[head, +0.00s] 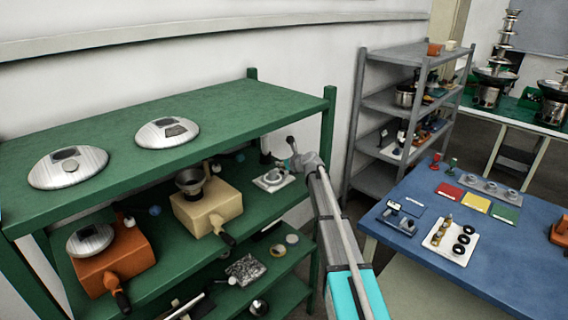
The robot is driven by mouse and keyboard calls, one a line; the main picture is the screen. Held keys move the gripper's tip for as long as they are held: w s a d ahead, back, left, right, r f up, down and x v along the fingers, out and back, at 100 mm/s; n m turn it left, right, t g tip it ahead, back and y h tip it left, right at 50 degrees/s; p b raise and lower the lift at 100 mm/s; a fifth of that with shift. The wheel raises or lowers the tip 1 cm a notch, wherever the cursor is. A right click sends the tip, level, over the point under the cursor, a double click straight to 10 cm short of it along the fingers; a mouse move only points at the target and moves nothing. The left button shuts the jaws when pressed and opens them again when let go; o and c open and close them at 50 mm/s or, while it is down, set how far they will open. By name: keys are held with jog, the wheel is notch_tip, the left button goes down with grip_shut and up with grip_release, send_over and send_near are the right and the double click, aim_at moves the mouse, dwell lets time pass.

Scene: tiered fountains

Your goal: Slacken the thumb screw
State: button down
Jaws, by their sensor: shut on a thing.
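My gripper (288,165) reaches in from the right over the green rack's middle shelf, at the right end. It is shut at a small grey metal fixture on a pale square plate (271,182). The thumb screw is small and mostly hidden by the fingers, and I cannot make out its shape or how far it is turned. A dark lever with a rounded end (290,140) rises just behind the gripper.
The green rack's top shelf (230,115) is close above, and its right post (327,130) stands beside my arm. A cream box with a dark funnel (205,208) and an orange box (115,255) stand left. A blue table (400,180) is at right.

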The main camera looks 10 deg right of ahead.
jog(key=n+g+y, duration=0.1)
jog(key=n+y, duration=0.1)
jog(key=shift+n+g+y, duration=0.3)
jog(key=shift+n+g, duration=0.1)
jog(key=shift+s+a+n+g+y, duration=0.15)
jog(key=shift+n+g+y, duration=0.25)
jog(key=shift+n+g, duration=0.2)
